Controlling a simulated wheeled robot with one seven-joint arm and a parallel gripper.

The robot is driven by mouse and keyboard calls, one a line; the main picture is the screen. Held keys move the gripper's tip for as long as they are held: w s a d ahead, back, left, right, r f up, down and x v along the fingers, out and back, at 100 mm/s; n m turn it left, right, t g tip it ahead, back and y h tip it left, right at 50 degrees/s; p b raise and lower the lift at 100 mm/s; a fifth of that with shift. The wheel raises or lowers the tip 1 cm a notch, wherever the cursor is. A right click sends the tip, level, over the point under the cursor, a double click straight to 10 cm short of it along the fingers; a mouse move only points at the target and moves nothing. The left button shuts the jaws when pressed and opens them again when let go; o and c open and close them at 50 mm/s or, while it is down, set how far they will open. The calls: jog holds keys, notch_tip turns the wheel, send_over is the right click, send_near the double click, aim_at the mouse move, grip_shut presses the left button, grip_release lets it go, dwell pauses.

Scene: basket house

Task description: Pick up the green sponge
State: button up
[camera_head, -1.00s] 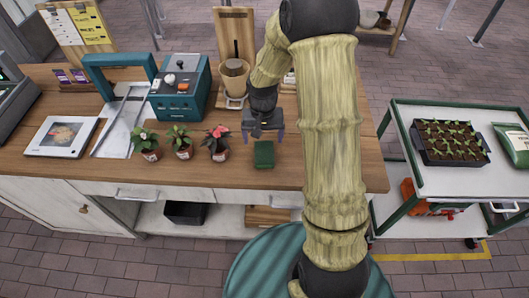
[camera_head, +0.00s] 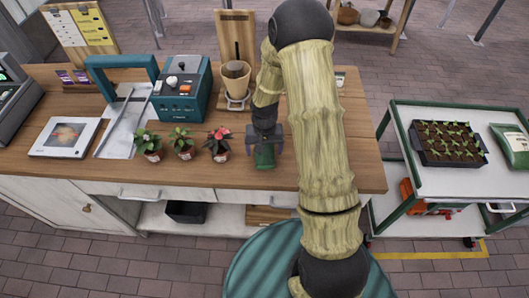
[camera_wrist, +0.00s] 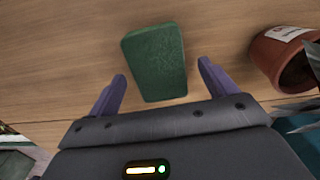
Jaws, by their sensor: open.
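The green sponge (camera_head: 264,158) lies on the wooden counter near its front edge, to the right of the potted plants. In the wrist view the sponge (camera_wrist: 156,62) is a dark green block, slightly tilted in the picture. My gripper (camera_head: 264,150) is above the sponge and partly hides it in the head view. In the wrist view my gripper (camera_wrist: 158,85) is open, with one purple finger on each side of the sponge's near end. Gaps show between the fingers and the sponge. The height of the fingertips above the counter is hard to tell.
Several small potted plants (camera_head: 183,143) stand left of the sponge; one terracotta pot (camera_wrist: 283,58) is close to the right finger in the wrist view. A teal machine (camera_head: 181,92) and a wooden stand with a cup (camera_head: 236,80) are behind. A cart (camera_head: 462,180) stands at right.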

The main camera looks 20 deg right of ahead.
jog(key=shift+f, duration=0.5)
jog(key=shift+d+f, duration=0.2)
jog(key=shift+s+a, duration=0.1)
jog(key=shift+a, duration=0.15)
jog(key=shift+s, duration=0.1)
jog(key=c, duration=1.1)
